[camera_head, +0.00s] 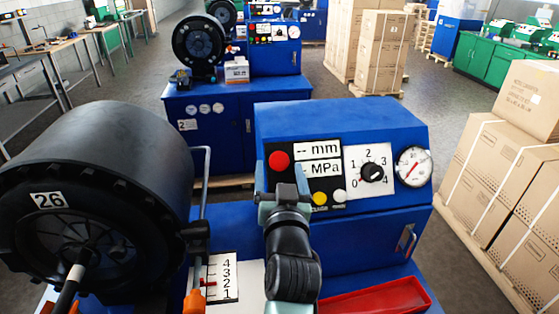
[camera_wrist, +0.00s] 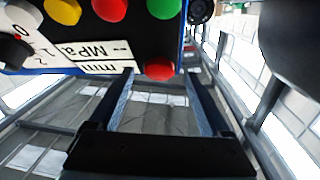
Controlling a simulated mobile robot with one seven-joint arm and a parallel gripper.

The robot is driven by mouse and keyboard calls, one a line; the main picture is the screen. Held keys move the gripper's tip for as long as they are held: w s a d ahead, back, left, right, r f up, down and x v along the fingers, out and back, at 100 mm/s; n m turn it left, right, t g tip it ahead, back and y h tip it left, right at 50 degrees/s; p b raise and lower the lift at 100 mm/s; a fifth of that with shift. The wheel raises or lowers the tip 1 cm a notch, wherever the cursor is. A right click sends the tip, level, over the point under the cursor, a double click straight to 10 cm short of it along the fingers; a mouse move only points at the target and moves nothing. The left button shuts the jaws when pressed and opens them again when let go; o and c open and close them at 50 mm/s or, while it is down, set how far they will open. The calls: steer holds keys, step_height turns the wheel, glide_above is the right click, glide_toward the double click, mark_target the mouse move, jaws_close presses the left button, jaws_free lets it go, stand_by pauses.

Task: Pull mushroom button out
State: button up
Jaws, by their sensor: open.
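The red mushroom button (camera_head: 279,160) is at the upper left of the black control panel, left of the "mm" label (camera_head: 317,149). In the wrist view, which is turned over, the red button (camera_wrist: 160,69) shows between the far ends of my two fingers. My gripper (camera_head: 281,174) is open and empty in front of the panel, with one finger on each side of the button's line. In the wrist view the open gripper (camera_wrist: 158,76) shows a gap on both sides of the button. I cannot tell how far the fingertips are from it in depth.
A yellow button (camera_head: 319,198), a white button (camera_head: 339,196), a selector knob (camera_head: 372,173) and a gauge (camera_head: 413,167) lie right of my gripper. Red and green buttons show in the wrist view. A black drum (camera_head: 130,150) and grey bent rod (camera_head: 206,190) stand left.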

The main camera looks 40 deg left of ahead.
steer(key=shift+x, duration=0.8)
jaws_close()
